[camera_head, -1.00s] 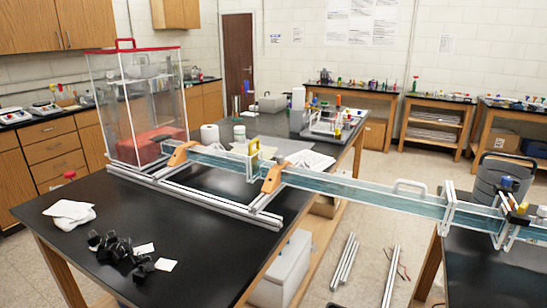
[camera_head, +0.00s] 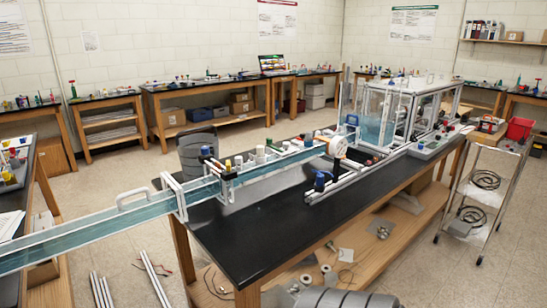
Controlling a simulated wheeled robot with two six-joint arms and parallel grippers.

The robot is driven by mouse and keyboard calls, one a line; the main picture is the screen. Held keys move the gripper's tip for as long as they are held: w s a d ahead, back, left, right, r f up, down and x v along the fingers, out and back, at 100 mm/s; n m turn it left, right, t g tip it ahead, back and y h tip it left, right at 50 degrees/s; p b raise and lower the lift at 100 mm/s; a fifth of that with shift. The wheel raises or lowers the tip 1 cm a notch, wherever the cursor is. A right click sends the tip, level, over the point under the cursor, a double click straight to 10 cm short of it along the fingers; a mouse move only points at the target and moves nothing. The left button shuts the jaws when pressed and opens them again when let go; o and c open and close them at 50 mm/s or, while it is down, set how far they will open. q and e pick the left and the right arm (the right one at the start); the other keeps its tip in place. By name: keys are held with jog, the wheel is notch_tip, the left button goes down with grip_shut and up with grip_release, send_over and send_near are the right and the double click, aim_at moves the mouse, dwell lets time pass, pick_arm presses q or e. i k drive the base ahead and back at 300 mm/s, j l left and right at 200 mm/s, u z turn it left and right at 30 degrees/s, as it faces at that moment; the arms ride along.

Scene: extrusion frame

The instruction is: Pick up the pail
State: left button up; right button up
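A small red bucket-like container (camera_head: 519,128) stands at the far right of the head view, by the top of a wire cart. It is the thing here that looks most like a pail, but it is too small to tell whether it has a handle. A dark grey rounded container or seat (camera_head: 197,150) stands on the floor behind the black table, partly hidden by the water channel and table; I cannot tell which it is. Neither of my grippers is in view.
A black table (camera_head: 265,235) carries a long water channel (camera_head: 100,232) that reaches left across a gap. A wire cart (camera_head: 487,192) with coiled cables stands at the right. Metal bars (camera_head: 152,278) lie on the floor. Open floor lies right of the table.

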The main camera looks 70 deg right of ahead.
aim_at(189, 146)
jog(key=z, duration=1.85)
